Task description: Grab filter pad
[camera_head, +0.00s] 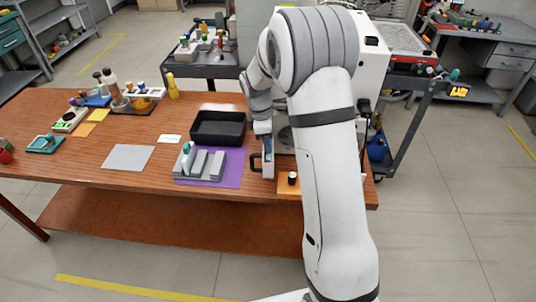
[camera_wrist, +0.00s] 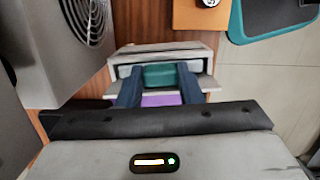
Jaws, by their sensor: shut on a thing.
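My gripper (camera_wrist: 160,88) points down at a small grey-white holder (camera_wrist: 160,56) on the table. Its two dark blue fingers are on either side of a teal piece (camera_wrist: 160,76) and are shut on it. The piece sits at the holder's slot; I cannot tell whether it is free of it, or for sure that it is the filter pad. In the head view my gripper (camera_head: 263,134) is above the holder (camera_head: 268,166), which has a dark handle at its left. The teal piece cannot be made out there.
A machine housing with a round grille (camera_wrist: 88,15) stands close at left in the wrist view. An orange mat (camera_wrist: 196,17) and a teal-edged dark pad (camera_wrist: 270,20) lie beyond. A black tray (camera_head: 218,127) and a purple mat (camera_head: 231,181) with grey blocks are left of my gripper.

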